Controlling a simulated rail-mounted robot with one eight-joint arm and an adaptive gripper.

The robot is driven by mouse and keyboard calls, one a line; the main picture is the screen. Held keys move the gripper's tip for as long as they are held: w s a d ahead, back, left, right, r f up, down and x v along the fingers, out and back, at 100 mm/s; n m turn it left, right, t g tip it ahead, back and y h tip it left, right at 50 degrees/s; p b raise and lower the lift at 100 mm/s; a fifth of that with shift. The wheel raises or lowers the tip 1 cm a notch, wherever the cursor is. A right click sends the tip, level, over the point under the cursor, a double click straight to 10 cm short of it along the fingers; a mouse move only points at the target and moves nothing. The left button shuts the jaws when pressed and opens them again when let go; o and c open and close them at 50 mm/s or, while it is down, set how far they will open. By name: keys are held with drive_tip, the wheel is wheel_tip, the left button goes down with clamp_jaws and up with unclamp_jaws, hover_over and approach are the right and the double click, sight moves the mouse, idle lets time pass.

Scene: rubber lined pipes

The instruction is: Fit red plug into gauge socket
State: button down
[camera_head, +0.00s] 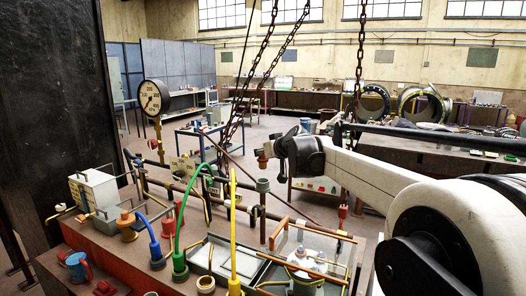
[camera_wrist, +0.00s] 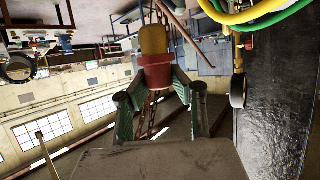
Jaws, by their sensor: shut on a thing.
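My gripper (camera_head: 272,149) hangs over the right part of the red workbench in the head view. In the wrist view my gripper (camera_wrist: 160,98) has its green-padded fingers closed on the red plug (camera_wrist: 154,74), which has a red collar and a yellow-orange body pointing away from the palm. In the head view the plug (camera_head: 262,159) is small and partly hidden by the fingers. A round dial gauge (camera_head: 152,97) stands on a brass stem at the bench's back left, well apart from the plug. I cannot tell which opening is the gauge socket.
Blue (camera_head: 149,233), green (camera_head: 180,220) and yellow (camera_head: 233,225) hoses rise from the bench. Chains (camera_head: 262,62) hang behind. A tray (camera_head: 213,257) lies at the front middle.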

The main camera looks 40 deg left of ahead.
sight(263, 168)
drive_tip(key=shift+f+b, duration=0.85)
drive_tip(key=shift+f, duration=0.85)
drive_tip(key=shift+f+b, duration=1.25)
drive_tip(key=shift+f, duration=0.6)
idle(0.7)
drive_tip(key=c, duration=1.5)
unclamp_jaws()
drive_tip(key=shift+r, duration=0.1)
drive_tip(key=v, duration=1.2)
